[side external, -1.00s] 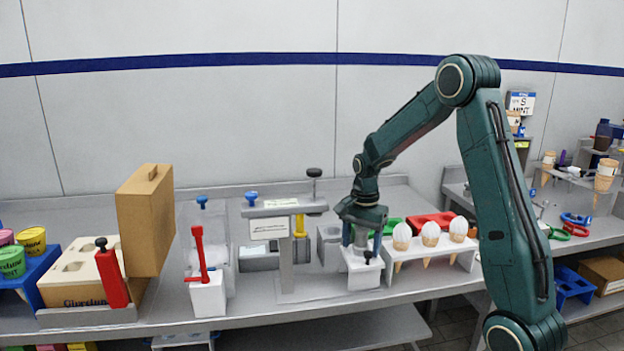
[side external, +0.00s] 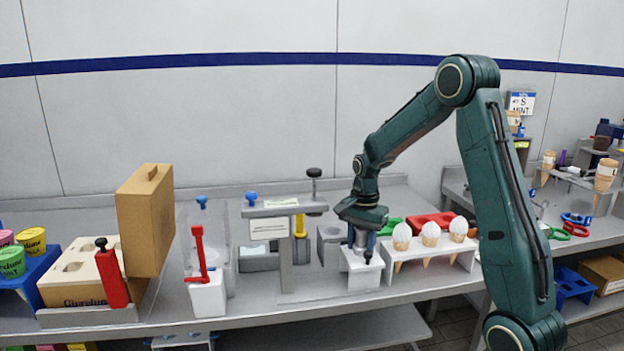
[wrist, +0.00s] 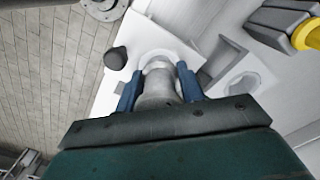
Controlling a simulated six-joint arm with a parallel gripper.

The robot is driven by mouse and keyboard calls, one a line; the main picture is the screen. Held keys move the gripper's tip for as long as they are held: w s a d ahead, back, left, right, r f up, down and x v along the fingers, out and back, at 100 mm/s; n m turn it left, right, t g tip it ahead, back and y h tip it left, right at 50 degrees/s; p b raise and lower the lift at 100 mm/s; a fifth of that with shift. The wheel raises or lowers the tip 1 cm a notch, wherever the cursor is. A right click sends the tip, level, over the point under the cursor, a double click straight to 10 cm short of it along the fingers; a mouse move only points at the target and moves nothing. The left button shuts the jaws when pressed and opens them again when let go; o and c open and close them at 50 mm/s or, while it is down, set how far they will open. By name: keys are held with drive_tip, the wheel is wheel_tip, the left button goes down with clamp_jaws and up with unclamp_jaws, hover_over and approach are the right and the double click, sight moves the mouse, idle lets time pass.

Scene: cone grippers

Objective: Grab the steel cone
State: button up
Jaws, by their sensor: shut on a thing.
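The steel cone (wrist: 158,88) is a grey metal piece in the wrist view, standing at the white block (wrist: 104,98). The blue fingers of my gripper (wrist: 158,82) are shut on it, one on each side. In the side view my gripper (side external: 361,238) points down just above the white block (side external: 360,278), and the cone is mostly hidden between the fingers. The cone's lower end is hidden.
A black knob (wrist: 115,58) sticks up from the white block close to the fingers. A white rack with several topped cones (side external: 430,236) stands just right. A grey press frame (side external: 286,260) stands left. A red tray (side external: 432,220) lies behind.

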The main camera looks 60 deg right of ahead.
drive_tip(key=shift+r, duration=0.15)
wheel_tip(320, 180, up, 20)
idle(0.7)
